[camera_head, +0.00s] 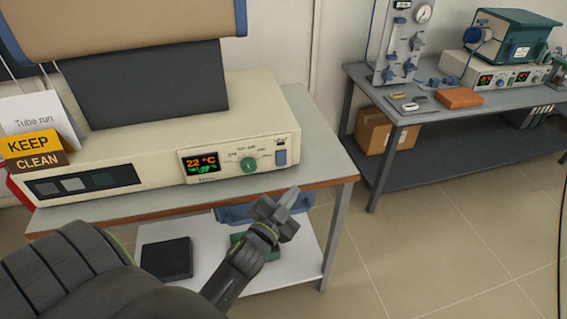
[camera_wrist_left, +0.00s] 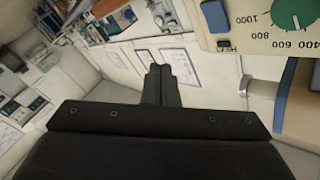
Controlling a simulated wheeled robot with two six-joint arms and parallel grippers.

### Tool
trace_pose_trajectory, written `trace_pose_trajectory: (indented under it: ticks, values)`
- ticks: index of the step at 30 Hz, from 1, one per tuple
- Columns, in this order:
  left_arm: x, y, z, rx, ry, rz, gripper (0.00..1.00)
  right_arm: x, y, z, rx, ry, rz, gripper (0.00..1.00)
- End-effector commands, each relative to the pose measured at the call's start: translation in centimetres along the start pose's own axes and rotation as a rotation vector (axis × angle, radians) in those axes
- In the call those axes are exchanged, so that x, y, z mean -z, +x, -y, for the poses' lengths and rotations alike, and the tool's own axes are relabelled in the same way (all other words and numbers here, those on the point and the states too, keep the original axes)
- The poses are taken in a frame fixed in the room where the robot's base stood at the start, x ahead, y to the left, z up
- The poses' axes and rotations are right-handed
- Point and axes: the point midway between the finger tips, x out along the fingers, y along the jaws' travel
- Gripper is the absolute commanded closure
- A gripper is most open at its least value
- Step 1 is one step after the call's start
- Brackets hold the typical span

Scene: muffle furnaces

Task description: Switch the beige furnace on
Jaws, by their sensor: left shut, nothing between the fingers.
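The beige furnace (camera_head: 150,150) stands on a grey bench on the left in the head view. Its front panel has a lit display (camera_head: 201,163) reading 22 °C, a green dial (camera_head: 249,165) and a blue rocker switch (camera_head: 281,157) at the right end. My left gripper (camera_head: 286,203) is shut and empty, in front of and below the switch, apart from the panel. In the left wrist view the shut fingers (camera_wrist_left: 161,82) point past the panel; the blue switch (camera_wrist_left: 215,15) and the green dial (camera_wrist_left: 297,10) show at upper right. My right gripper is not in view.
The bench edge (camera_head: 330,183) runs just behind my left gripper. A lower shelf (camera_head: 300,262) holds a dark flat object. Signs reading KEEP CLEAN (camera_head: 35,150) stand at the left. A second bench (camera_head: 440,112) with equipment stands at right. Floor between the benches is clear.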

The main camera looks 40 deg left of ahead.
Motion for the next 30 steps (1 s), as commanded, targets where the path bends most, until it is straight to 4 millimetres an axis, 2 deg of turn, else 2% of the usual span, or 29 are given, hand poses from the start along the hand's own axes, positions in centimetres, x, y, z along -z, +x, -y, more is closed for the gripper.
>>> trace_pose_trajectory:
  ticks: [7, 18, 24, 30]
  values:
    - [-0.9, 0.8, 0.4, -0.001, 0.004, -0.001, 1.0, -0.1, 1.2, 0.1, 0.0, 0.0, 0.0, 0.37]
    - [-3.5, 4.4, 3.0, 0.0, 0.004, -0.001, 1.0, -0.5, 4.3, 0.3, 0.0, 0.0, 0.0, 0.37]
    - [-4.4, 5.7, 4.0, -0.001, 0.001, 0.0, 1.0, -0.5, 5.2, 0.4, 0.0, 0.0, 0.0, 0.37]
    - [-4.6, 6.1, 4.4, 0.0, 0.0, 0.002, 1.0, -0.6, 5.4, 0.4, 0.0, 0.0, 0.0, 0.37]
